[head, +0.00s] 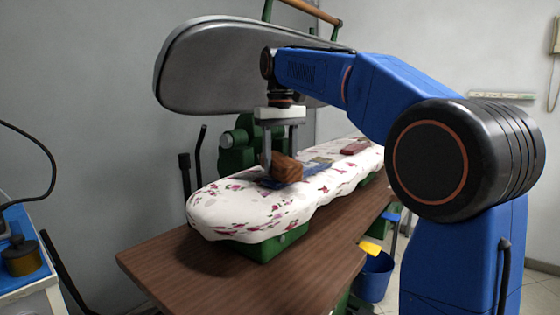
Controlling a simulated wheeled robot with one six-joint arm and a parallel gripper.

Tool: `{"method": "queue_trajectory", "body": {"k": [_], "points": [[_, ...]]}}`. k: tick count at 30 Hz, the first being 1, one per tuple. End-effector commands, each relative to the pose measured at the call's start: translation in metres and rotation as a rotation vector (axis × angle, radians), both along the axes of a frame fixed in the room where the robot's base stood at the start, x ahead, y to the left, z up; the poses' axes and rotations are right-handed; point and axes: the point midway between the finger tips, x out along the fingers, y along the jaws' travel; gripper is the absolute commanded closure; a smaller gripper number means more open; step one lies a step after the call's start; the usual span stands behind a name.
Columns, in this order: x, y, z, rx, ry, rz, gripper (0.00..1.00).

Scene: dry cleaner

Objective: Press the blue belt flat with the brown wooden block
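My gripper (281,160) points down over the padded pressing board (235,210). Its two fingers are on either side of the brown wooden block (288,170) and appear closed on it. The block is slightly tilted and sits at or just above the blue belt (314,169), which lies on the flowered cover. Part of the belt is hidden by the block and fingers. I cannot tell whether the block touches the belt.
A dark red object (355,147) and a greyish flat item (320,160) lie farther back on the board. The large grey press head (215,70) hangs above and behind. A brown wooden table (190,270) surrounds the board. A blue bucket (374,280) stands at right.

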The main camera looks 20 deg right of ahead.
Motion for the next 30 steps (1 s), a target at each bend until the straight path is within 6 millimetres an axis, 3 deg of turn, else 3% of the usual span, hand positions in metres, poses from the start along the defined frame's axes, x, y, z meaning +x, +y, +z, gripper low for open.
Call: {"method": "queue_trajectory", "body": {"k": [30], "points": [[0.0001, 0.0000, -0.0090, 0.000, -0.001, 0.000, 0.71]]}}
